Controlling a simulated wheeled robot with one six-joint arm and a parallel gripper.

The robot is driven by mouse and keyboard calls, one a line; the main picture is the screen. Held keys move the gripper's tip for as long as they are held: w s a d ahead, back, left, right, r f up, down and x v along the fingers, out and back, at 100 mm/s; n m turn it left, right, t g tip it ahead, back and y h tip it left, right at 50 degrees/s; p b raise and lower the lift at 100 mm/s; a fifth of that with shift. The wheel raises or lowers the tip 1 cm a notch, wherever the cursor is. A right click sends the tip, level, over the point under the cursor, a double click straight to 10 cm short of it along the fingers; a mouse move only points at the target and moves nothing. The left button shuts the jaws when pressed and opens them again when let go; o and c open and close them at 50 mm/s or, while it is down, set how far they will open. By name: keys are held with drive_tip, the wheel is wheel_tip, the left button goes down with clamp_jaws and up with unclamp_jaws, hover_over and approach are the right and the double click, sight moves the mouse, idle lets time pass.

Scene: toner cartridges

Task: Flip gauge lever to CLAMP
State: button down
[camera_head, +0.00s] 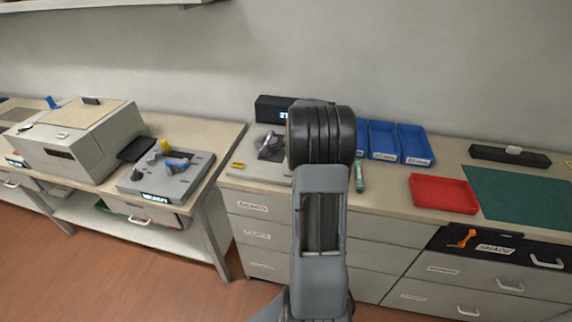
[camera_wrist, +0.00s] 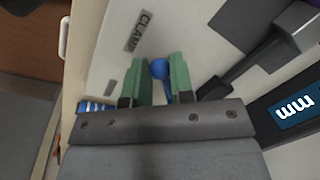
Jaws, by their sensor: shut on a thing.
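My gripper (camera_wrist: 160,62) has its two green-padded fingers on either side of a blue ball knob, shut on it. The blue knob is the end of the gauge lever (camera_wrist: 160,70); the rest of the lever is mostly hidden behind the gripper. A grey label reading CLAMP (camera_wrist: 140,31) lies flat on the pale gauge plate (camera_wrist: 112,60), beyond the fingertips in the wrist view. A dark display reading "mm" (camera_wrist: 297,112) is at the right. In the head view my arm covers the gripper and the lever; the gauge plate's left part shows (camera_head: 242,174).
A dark jaw-like gauge part (camera_wrist: 245,62) stands right of the fingers. A blue-and-white striped thing (camera_wrist: 95,107) is at the left, partly hidden. On the bench are blue bins (camera_head: 413,144), a red tray (camera_head: 443,194) and a green mat (camera_head: 520,198). A grey fixture (camera_head: 190,180) stands on the left bench.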

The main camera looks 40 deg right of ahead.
drive_tip(key=c, duration=1)
unclamp_jaws()
drive_tip(key=r, duration=0.4)
drive_tip(key=s+r, duration=0.1)
drive_tip(key=r, duration=0.4)
drive_tip(key=s+r+b, duration=0.1)
drive_tip(key=r, duration=0.3)
drive_tip(key=shift+s+a+r, duration=0.15)
drive_tip(key=shift+r, duration=0.2)
